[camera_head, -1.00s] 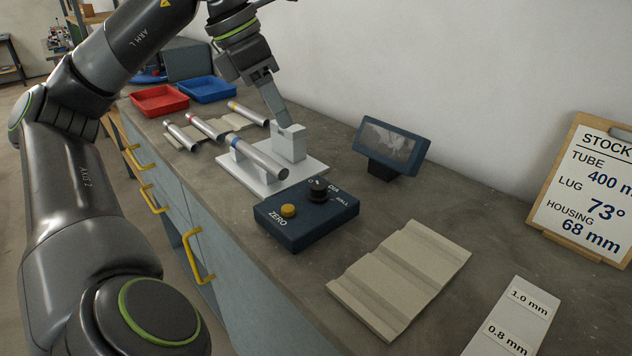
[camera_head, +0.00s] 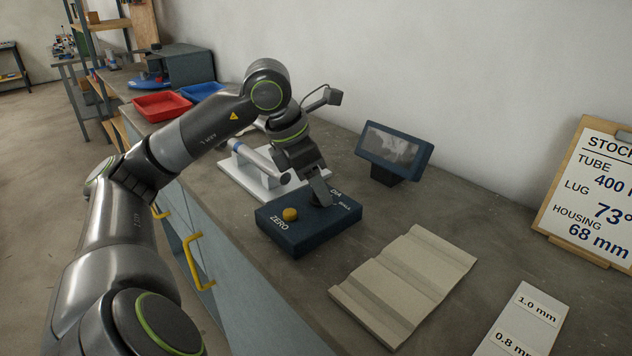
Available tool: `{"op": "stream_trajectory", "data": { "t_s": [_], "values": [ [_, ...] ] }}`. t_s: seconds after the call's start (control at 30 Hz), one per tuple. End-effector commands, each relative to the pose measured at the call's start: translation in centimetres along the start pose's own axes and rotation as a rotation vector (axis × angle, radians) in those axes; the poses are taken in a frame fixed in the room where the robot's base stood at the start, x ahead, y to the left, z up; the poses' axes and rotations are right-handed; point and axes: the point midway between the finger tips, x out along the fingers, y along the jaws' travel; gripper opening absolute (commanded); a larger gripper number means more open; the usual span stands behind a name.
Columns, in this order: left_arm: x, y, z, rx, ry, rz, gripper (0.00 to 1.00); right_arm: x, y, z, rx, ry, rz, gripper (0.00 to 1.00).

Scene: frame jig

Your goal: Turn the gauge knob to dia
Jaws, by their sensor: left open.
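The gauge box (camera_head: 309,232) is a dark blue block on the bench, with a yellow button (camera_head: 290,214) beside the word ZERO and the printed word DIA (camera_head: 336,192) near its back edge. My left gripper (camera_head: 322,197) points down over the box where the black knob is, and its fingers hide the knob. The gripper is open; I cannot tell whether the fingers touch the knob or stand around it. A dark display (camera_head: 393,150) stands behind the box with a grey, unreadable screen. My right gripper is out of view.
A white fixture (camera_head: 232,178) with a metal tube stands behind my left arm. A grooved beige block (camera_head: 405,285) lies right of the box. A label strip (camera_head: 520,320) and a stock board (camera_head: 590,195) are farther right. Red (camera_head: 162,106) and blue trays (camera_head: 203,92) stand at the back left.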

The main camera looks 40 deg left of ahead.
Motion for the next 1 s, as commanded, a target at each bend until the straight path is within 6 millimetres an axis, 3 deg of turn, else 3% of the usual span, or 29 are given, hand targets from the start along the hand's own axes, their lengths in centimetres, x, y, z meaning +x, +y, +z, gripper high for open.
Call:
{"op": "stream_trajectory", "data": {
  "t_s": [0.27,0.6,1.0],
  "values": [
    [0.12,0.01,-0.01,0.000,0.000,0.001,0.51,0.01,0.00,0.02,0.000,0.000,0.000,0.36],
    [0.10,0.01,-0.01,0.000,0.001,0.001,0.08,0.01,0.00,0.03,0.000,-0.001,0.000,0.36],
    [0.14,0.14,-0.02,0.070,0.001,-0.029,0.07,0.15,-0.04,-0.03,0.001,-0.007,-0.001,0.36]
  ]
}}
